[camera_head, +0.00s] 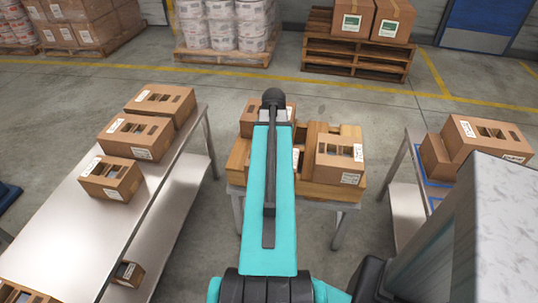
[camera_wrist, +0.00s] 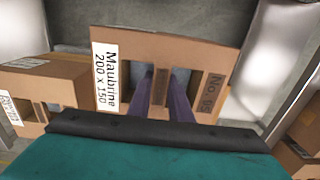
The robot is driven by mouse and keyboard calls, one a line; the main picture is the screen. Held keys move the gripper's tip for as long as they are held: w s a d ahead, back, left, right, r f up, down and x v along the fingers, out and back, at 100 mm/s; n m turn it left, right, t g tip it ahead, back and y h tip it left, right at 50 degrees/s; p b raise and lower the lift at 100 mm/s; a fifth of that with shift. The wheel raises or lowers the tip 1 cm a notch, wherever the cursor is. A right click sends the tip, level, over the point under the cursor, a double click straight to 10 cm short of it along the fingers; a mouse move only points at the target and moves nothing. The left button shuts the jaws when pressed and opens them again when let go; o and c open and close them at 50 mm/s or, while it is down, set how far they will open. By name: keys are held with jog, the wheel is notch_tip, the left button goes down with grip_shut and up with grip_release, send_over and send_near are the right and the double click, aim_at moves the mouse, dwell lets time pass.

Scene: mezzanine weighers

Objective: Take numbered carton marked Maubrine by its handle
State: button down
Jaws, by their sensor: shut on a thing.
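The brown carton marked Maubrine (camera_wrist: 215,50) fills the middle of the wrist view. Its white label reads "Maubrine 200 x 150", and a dark number patch sits at its right. Two slots in its face leave a narrow strip between them as a handle. My gripper (camera_wrist: 161,98) has one finger at each slot, shut on this handle strip. In the head view my arm hides the gripper, and I cannot tell there which carton is the held one.
In the wrist view another carton (camera_wrist: 62,75) is close at left. The head view shows cartons on a left metal table (camera_head: 75,225), a middle wooden stand (camera_head: 237,160) with a carton (camera_head: 345,155), and a right table with cartons (camera_head: 480,140). Loaded pallets stand behind.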

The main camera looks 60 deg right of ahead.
jog(key=shift+s+a, duration=0.3)
jog(key=shift+s, duration=0.05)
dwell(0.5)
jog(key=shift+w, duration=0.1)
